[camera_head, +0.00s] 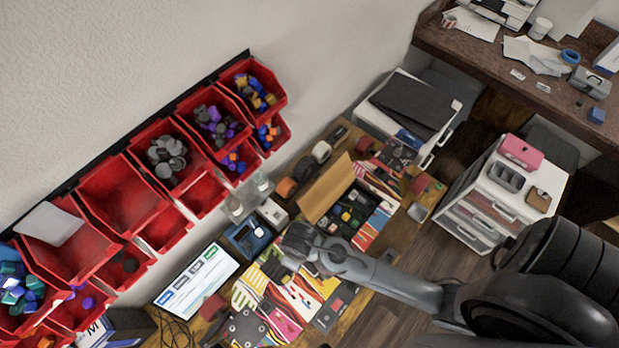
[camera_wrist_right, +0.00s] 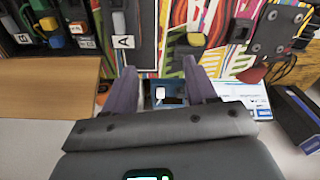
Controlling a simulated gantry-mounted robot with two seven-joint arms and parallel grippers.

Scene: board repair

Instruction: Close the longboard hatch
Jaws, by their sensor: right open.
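The longboard (camera_head: 272,296) lies on the workbench, its surface covered in colourful graphics. Its hatch, a plain wooden panel (camera_head: 325,188), stands open and tilted along one edge of the dark compartment (camera_head: 340,228). Several small parts show in the compartment. In the right wrist view the hatch (camera_wrist_right: 48,88) is at the left, below the compartment (camera_wrist_right: 55,42). My right gripper (camera_wrist_right: 160,68) is open, with nothing between its fingers. It is over the board beside the hatch, apart from it. In the head view my right arm reaches in from the right and hides part of the board.
Red bins (camera_head: 125,195) with small parts hang on the wall at the left. A screen (camera_head: 196,280) and a blue-grey device (camera_head: 248,234) stand between wall and board. Tape rolls and small items crowd the bench's far end. A white drawer unit (camera_head: 500,190) stands at the right.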

